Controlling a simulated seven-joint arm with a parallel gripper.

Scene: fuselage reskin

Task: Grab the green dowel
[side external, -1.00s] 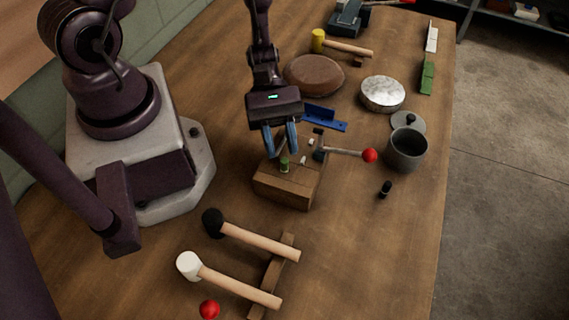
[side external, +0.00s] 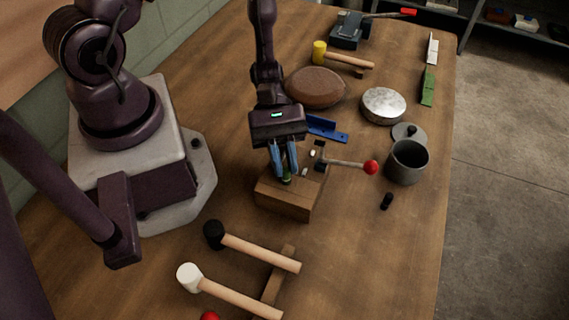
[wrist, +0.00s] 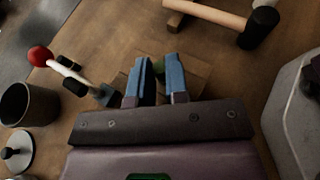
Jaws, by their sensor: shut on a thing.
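The green dowel (side external: 287,179) stands at the wooden block (side external: 284,200), mostly hidden by my fingers in the side view. A bit of the dowel's green shows between the fingertips in the wrist view (wrist: 158,66). My gripper (side external: 286,175) points down over the block's top, with its blue fingers on either side of the dowel, shut on it. The dowel's lower end is low at the block; I cannot tell whether it is still seated in it.
A blue bracket (side external: 326,129) is behind. A grey pot (side external: 407,162) stands right. Black (side external: 213,234) and white (side external: 189,276) mallets lie in front on a wooden rest (side external: 270,284).

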